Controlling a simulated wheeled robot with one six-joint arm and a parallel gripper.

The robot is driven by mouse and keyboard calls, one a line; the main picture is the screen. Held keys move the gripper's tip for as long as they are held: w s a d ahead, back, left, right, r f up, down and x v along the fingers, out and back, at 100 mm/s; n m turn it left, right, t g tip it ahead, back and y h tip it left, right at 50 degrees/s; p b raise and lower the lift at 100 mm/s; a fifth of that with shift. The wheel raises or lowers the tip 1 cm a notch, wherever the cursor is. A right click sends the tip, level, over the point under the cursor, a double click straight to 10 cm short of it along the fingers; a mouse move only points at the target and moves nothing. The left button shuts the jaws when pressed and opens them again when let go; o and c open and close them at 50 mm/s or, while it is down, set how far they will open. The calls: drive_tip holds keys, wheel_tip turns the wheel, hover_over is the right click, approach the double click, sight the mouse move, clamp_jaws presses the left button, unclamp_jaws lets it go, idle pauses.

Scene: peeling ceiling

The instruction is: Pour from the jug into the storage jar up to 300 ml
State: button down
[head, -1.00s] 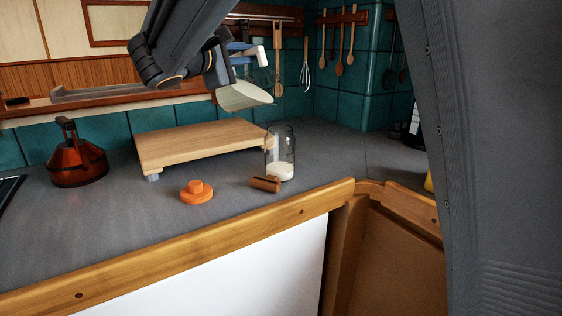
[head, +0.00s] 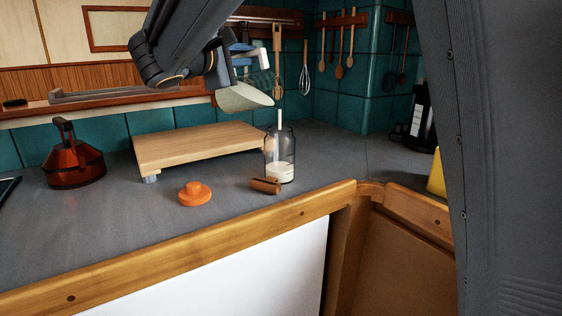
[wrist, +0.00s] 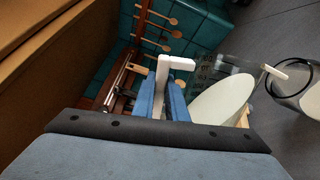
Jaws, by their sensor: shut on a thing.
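My gripper (head: 240,52) is shut on the pale handle of the clear jug (head: 262,80), in the air above and left of the storage jar. The jug is tilted, with white liquid (head: 245,97) inside towards its lip. A thin white stream (head: 280,118) falls from the lip into the open mouth of the clear storage jar (head: 288,145). The jar stands upright with white liquid (head: 279,173) in its lower part; no scale is readable. In the wrist view the blue fingers (wrist: 162,95) hold the handle (wrist: 172,62), and the jar's round rim (wrist: 290,62) shows at right.
A wooden board on feet (head: 195,146) lies left of the jar. An orange lid-like piece (head: 195,194) and a brown cylinder (head: 265,186) lie in front. A brown kettle (head: 75,160) stands far left. Utensils hang on the back wall. The counter's front edge is close to the jar.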

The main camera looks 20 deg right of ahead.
drive_tip(key=shift+s+d+f+m+b, duration=0.4)
drive_tip(key=shift+d+m+b, duration=0.1)
drive_tip(key=shift+b, duration=1.15)
idle(0.4)
drive_tip(key=shift+s+d+f+m+b, duration=0.1)
drive_tip(key=shift+s+d+m+b, duration=0.25)
drive_tip(key=shift+b, duration=0.55)
idle(2.0)
drive_tip(key=shift+w+a+r+n+p, duration=0.5)
drive_tip(key=shift+a+r+n+p, duration=0.1)
drive_tip(key=shift+p, duration=0.6)
drive_tip(key=n+p, duration=0.1)
drive_tip(key=w+a+p, duration=0.1)
drive_tip(key=p, duration=0.1)
drive_tip(key=shift+w+a+r+n, duration=0.1)
drive_tip(key=shift+a+r+n, duration=0.1)
drive_tip(key=shift+r+n, duration=0.2)
drive_tip(key=shift+w+a+f, duration=0.1)
drive_tip(key=shift+w+a, duration=0.05)
